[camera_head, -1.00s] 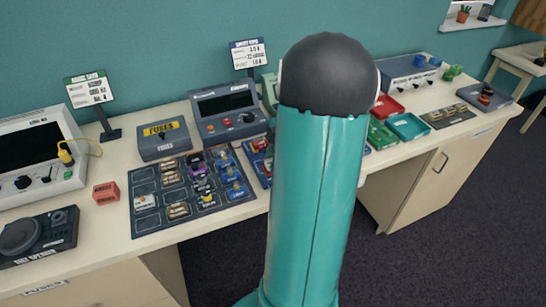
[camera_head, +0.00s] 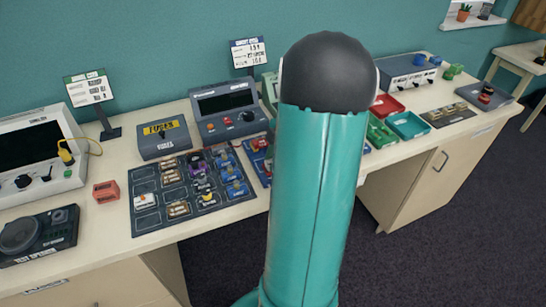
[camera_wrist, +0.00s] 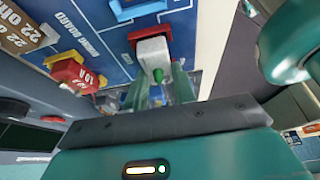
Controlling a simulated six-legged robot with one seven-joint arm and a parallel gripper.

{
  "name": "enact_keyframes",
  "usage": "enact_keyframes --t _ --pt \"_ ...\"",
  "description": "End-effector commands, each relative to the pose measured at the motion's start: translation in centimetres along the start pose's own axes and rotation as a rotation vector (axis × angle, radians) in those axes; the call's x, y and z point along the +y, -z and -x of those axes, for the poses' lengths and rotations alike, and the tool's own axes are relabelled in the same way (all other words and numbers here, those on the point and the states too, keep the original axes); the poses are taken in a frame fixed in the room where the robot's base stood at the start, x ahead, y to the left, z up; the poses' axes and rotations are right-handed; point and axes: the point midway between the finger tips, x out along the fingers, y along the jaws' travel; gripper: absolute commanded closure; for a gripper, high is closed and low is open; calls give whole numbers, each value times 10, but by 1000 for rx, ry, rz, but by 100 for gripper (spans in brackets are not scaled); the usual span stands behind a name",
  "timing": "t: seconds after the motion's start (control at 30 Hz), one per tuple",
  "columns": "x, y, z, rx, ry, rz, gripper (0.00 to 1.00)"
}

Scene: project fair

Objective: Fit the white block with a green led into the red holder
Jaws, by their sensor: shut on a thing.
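In the wrist view, the white block (camera_wrist: 152,51) with a green led (camera_wrist: 158,75) is at the tips of my gripper (camera_wrist: 158,72). My gripper is shut on it. The red holder (camera_wrist: 148,33) shows around the block's far end, on the blue board. The block's far end meets or overlaps the holder; how deep it sits cannot be told. In the head view my arm hides the gripper, the block and this holder.
A red block with a yellow part (camera_wrist: 76,74) sits left of the holder, and a blue holder (camera_wrist: 136,8) lies beyond it. The dark fuse tray (camera_head: 147,222), a grey console (camera_head: 228,112) and a small red box (camera_head: 106,191) stand on the table.

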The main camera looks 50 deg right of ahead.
Motion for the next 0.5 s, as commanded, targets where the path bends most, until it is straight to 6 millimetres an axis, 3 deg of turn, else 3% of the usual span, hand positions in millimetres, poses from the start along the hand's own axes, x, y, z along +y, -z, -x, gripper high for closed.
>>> enact_keyframes --t 0.5 --pt "0 -2 -5 0 0 0 96"
